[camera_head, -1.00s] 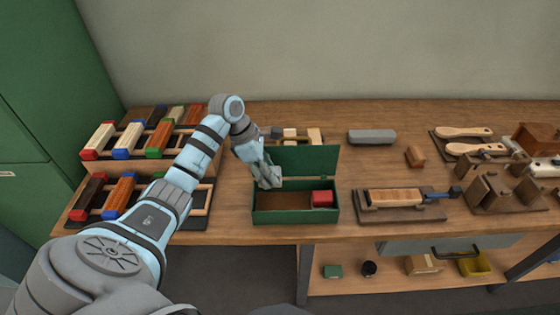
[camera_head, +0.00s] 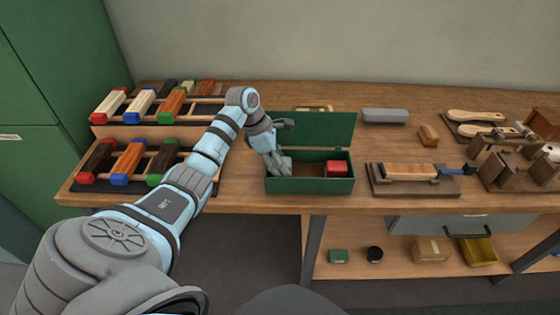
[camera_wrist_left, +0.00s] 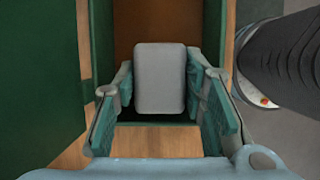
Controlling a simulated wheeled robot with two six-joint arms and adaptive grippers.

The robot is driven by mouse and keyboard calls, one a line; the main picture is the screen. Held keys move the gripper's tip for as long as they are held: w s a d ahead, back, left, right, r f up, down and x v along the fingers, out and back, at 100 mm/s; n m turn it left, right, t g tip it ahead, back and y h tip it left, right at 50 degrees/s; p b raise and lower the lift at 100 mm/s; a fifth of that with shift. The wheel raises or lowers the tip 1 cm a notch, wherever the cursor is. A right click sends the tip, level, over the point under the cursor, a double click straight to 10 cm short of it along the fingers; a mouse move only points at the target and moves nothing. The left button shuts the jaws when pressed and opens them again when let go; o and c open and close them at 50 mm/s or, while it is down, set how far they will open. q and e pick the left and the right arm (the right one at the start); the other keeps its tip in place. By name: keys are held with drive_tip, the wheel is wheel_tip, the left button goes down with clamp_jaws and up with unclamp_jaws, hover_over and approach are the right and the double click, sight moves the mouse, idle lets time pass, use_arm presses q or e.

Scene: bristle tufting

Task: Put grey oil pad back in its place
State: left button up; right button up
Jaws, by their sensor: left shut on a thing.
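The grey oil pad (camera_wrist_left: 160,78) sits between the two fingers of my left gripper (camera_wrist_left: 162,95) in the left wrist view. The gripper is shut on it. In the head view the left gripper (camera_head: 280,166) reaches down into the left part of the open green box (camera_head: 310,186). The fingers hide most of the pad there. In the wrist view the brown bottom of the box (camera_wrist_left: 140,20) shows beyond the pad. I cannot tell whether the pad touches the bottom. My right gripper is not in view.
A red block (camera_head: 337,169) fills the right end of the box. The box's raised green lid (camera_head: 325,129) stands behind. A grey bar (camera_head: 385,116) lies at the back of the bench. A wooden brush holder (camera_head: 415,185) stands to the right. Racks of coloured blocks (camera_head: 128,160) are at left.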

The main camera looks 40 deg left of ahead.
use_arm(q)
drive_tip(key=shift+w, duration=0.1)
drive_tip(key=shift+w+f, duration=0.1)
drive_tip(key=shift+f, duration=0.15)
drive_tip(key=shift+f+b, duration=0.45)
drive_tip(key=shift+b, duration=0.1)
drive_tip(key=o, duration=1.2)
drive_tip(key=shift+o, duration=1.5)
drive_tip(key=shift+r+p, duration=3.5)
drive_tip(key=shift+r, duration=1.1)
